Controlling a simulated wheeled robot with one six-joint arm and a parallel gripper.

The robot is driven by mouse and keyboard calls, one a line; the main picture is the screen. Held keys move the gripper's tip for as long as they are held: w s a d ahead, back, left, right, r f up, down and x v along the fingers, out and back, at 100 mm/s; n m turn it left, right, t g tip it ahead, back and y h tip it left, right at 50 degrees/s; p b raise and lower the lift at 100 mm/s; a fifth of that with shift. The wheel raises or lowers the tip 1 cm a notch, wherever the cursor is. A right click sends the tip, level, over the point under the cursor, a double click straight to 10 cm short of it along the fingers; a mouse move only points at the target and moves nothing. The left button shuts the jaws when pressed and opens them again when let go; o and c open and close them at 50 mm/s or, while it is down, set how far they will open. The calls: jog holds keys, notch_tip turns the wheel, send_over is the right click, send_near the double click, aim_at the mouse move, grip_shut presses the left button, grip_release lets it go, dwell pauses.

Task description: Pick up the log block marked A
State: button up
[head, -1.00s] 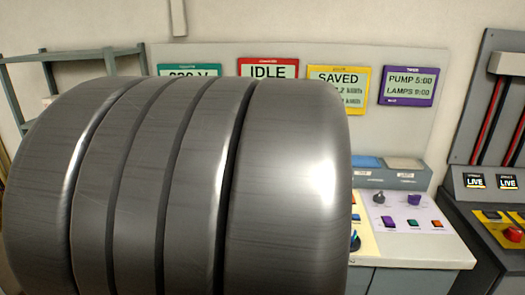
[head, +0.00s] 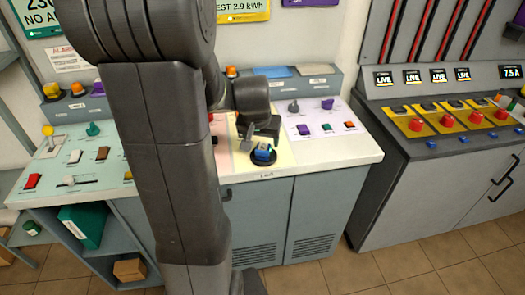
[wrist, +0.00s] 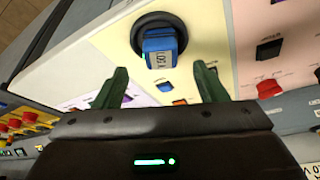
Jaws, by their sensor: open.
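A blue block (head: 263,151) sits in a round black holder (head: 262,160) on the yellow part of the console top. In the wrist view the blue block (wrist: 160,45) stands in the black holder (wrist: 168,22), with a white label that looks turned over; I cannot read a letter A on it. My gripper (wrist: 162,82) is open, with its two green fingers apart and the block just beyond and between their tips. Nothing is between the fingers. In the head view my gripper (head: 250,138) is just above and left of the block, partly hidden by my arm.
Knobs and switches surround the block, including a purple knob (head: 327,103) on the right panel. A dark cabinet with red buttons (head: 417,124) stands to the right. Tiled floor shows in front.

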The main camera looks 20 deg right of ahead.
aim_at(263, 146)
jog(key=shift+p+x, duration=0.4)
jog(key=shift+x, duration=2.35)
jog(key=shift+w, duration=0.15)
jog(key=shift+c, duration=0.4)
jog(key=c, duration=1.1)
jog(key=shift+r, duration=0.15)
